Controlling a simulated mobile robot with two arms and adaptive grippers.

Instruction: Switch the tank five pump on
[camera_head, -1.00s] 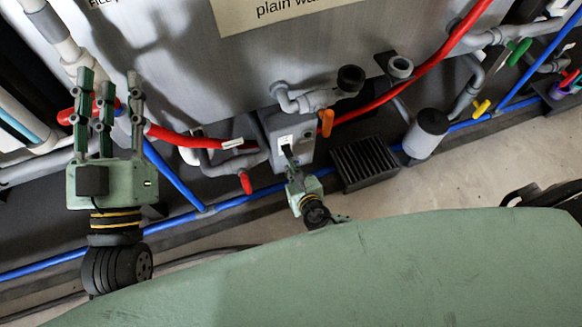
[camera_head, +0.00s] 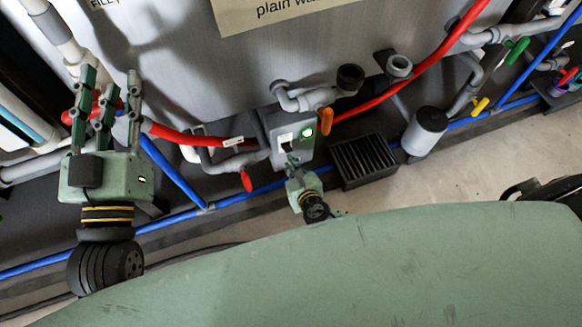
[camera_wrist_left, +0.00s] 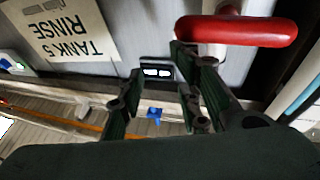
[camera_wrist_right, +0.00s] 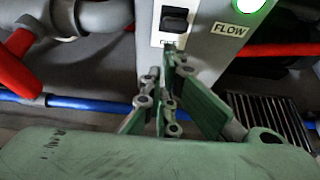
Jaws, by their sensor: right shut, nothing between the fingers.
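The grey pump box (camera_head: 291,135) stands at the tank's foot in the head view. In the right wrist view its white plate bears a black rocker switch (camera_wrist_right: 174,20). A round green light (camera_wrist_right: 222,4), labelled FLOW, glows beside it; it also shows in the head view (camera_head: 307,133). My right gripper (camera_head: 290,160) is shut and empty, its tips just below the rocker (camera_wrist_right: 170,52); I cannot tell whether they touch. My left gripper (camera_head: 108,85) is open and empty before the tank wall, near a red handle (camera_wrist_left: 240,31). A TANK 5 RINSE sign (camera_wrist_left: 65,32) shows upside down in the left wrist view.
A black finned block (camera_head: 363,161) and a grey cylinder (camera_head: 425,131) stand right of the box. A red-handled valve (camera_head: 247,180) hangs left of it and an orange handle (camera_head: 326,121) is close on its right. A blue pipe (camera_head: 240,198) runs low along the floor.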

